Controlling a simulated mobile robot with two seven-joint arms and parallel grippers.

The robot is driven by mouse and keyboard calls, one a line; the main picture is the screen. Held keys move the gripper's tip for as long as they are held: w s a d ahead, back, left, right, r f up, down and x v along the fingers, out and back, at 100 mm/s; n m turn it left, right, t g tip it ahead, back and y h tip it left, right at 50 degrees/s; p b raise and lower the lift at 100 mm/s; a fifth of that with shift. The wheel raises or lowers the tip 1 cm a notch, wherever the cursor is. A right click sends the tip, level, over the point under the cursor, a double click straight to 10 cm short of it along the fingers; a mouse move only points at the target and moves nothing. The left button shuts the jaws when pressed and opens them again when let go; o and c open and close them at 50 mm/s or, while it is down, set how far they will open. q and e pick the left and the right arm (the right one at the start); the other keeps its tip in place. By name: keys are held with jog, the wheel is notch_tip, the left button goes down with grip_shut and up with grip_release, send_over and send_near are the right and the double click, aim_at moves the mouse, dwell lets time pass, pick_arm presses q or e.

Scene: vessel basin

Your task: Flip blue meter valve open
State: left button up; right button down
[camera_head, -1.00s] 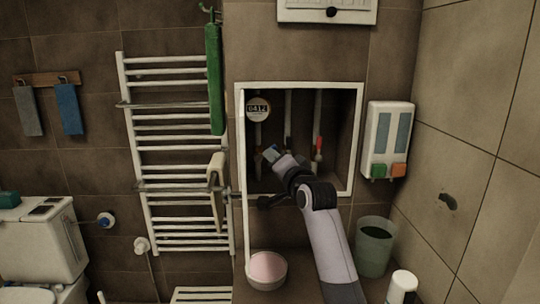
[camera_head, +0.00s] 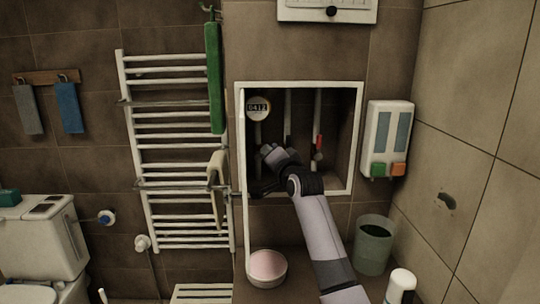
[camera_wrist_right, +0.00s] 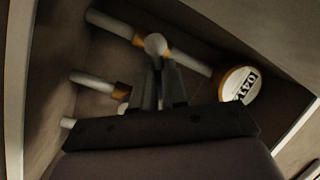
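The round meter (camera_head: 258,108) with a dark number display hangs at the upper left inside the wall recess. It also shows at the right of the right wrist view (camera_wrist_right: 238,85), on a white pipe with brass fittings. My right gripper (camera_head: 265,154) is inside the recess, below the meter, and hides the lower part of its pipe. In the right wrist view its two fingers (camera_wrist_right: 158,75) stand close together over a pale rounded knob (camera_wrist_right: 155,43) on that pipe. A thin bluish-grey piece shows between the fingers; whether they grip it is unclear. The blue valve handle is not clearly visible. My left gripper is out of view.
The recess has a white frame (camera_head: 358,140). A pipe with a red valve (camera_head: 318,142) stands to the right of my gripper. A towel rack (camera_head: 170,143) is left, a soap dispenser (camera_head: 387,140) right. A pink-filled bowl (camera_head: 267,266) and a bin (camera_head: 374,245) are below.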

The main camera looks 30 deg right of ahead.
dwell(0.3)
jog(key=n, duration=0.1)
jog(key=n+g, duration=0.1)
jog(key=r+n, duration=0.1)
jog(key=n, duration=0.1)
jog(key=shift+w+a, duration=0.25)
jog(key=shift+a, duration=0.15)
jog(key=shift+w+a+r+n+g, duration=0.1)
jog(key=shift+a+n+g, duration=0.05)
jog(key=shift+n+g, duration=0.3)
jog(key=shift+w+a+r+n+g, duration=0.1)
jog(key=shift+n+g, duration=0.15)
jog(key=shift+n, duration=0.3)
jog(key=c, duration=1.2)
grip_release()
jog(key=shift+o, duration=0.2)
jog(key=shift+s, duration=0.1)
jog(key=b+v, duration=0.1)
jog(key=v, duration=0.6)
